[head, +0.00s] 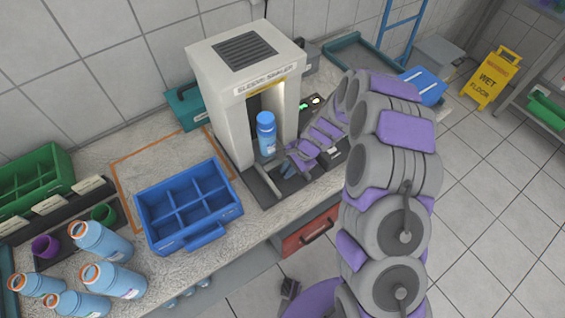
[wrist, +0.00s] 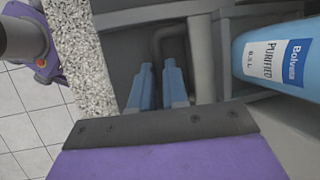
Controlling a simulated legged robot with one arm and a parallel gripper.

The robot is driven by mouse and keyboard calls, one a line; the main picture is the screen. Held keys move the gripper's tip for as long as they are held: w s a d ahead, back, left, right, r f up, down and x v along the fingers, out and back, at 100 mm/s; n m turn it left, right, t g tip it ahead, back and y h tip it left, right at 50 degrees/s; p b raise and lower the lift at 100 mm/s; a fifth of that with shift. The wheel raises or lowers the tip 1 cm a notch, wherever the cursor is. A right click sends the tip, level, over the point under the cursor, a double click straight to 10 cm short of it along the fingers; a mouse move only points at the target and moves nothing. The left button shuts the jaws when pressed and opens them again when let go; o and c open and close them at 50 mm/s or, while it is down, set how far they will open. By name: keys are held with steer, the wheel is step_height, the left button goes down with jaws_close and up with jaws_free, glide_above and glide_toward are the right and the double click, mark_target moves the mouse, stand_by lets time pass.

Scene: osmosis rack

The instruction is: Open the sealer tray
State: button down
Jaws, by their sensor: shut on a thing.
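The white-grey sealer (head: 222,82), labelled on its front, stands on the counter. Its dark tray (head: 262,188) is at the base. A blue bottle (head: 266,128) stands upright in the sealer's opening; it also shows at the right of the wrist view (wrist: 275,55), with a "PURIFIED" label. My gripper (head: 289,170) is low at the sealer's front right, beside the bottle. In the wrist view, my gripper's blue fingers (wrist: 158,70) are close together at a dark curved tray handle (wrist: 160,36), shut on it. The exact contact is partly hidden.
A blue divided crate (head: 190,245) sits left of the sealer, with several blue bottles (head: 115,280) farther left. The speckled counter edge (wrist: 85,60) runs close to my gripper. A red drawer (head: 309,232) is below the counter. Tiled floor lies to the right.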

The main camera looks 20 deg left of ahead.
steer(key=shift+s+d, duration=1.25)
steer(key=shift+d, duration=0.2)
steer(key=shift+s+d, duration=1.25)
steer(key=shift+d, duration=0.2)
steer(key=c, duration=1.1)
jaws_free()
steer(key=shift+p+v, duration=1.2)
steer(key=shift+v, duration=7.45)
steer(key=shift+w+a, duration=0.1)
steer(key=shift+w, duration=0.05)
